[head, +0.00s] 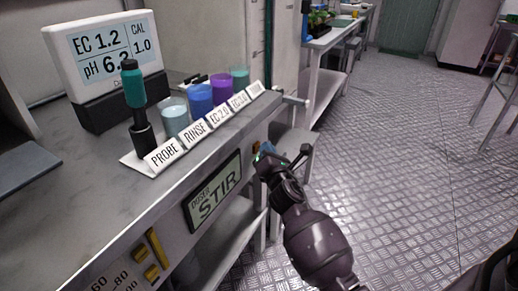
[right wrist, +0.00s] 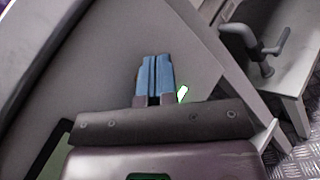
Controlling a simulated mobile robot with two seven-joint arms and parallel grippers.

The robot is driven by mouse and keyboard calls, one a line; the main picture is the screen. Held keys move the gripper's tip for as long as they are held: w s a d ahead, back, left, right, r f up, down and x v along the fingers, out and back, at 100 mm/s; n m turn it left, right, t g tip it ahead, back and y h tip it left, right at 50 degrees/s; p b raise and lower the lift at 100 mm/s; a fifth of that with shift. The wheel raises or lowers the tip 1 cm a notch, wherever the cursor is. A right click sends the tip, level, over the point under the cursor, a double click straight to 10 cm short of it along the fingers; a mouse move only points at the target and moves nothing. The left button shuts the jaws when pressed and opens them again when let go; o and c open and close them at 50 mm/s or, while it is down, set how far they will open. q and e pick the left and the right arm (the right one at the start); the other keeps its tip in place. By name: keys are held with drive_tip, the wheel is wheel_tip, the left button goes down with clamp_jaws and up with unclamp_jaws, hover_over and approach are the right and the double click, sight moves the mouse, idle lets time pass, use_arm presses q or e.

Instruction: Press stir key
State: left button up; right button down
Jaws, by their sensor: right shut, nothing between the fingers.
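The doser panel (head: 213,193) on the front of the bench has a display that reads "DOSER STIR". Yellow keys (head: 152,272) sit on the bench front to its lower left; I cannot read which one is the stir key. My right gripper (head: 263,158) is beyond the right end of the panel, near the bench's right corner. In the right wrist view its blue fingers (right wrist: 155,78) are together and empty, in front of a plain grey surface. I cannot tell whether they touch it. My left gripper is out of view.
On the bench top (head: 90,185) stand a meter (head: 105,50), a teal probe (head: 133,88) in a dark holder, and several coloured cups behind a labelled strip (head: 205,128). A grey stool (head: 292,142) is close beyond my right gripper. The metal floor (head: 420,150) to the right is open.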

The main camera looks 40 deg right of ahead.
idle(0.6)
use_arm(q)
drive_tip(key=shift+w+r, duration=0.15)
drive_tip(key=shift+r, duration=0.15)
use_arm(e)
drive_tip(key=shift+s+d, duration=0.3)
drive_tip(key=shift+s, duration=0.4)
drive_tip(key=shift+s, duration=0.1)
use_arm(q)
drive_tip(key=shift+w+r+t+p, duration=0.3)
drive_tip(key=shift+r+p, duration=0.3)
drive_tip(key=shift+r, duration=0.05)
use_arm(e)
drive_tip(key=s, duration=0.1)
drive_tip(key=s+d, duration=0.1)
drive_tip(key=s, duration=0.1)
drive_tip(key=s+d, duration=0.1)
drive_tip(key=shift+s, duration=0.25)
drive_tip(key=shift+a+f, duration=0.1)
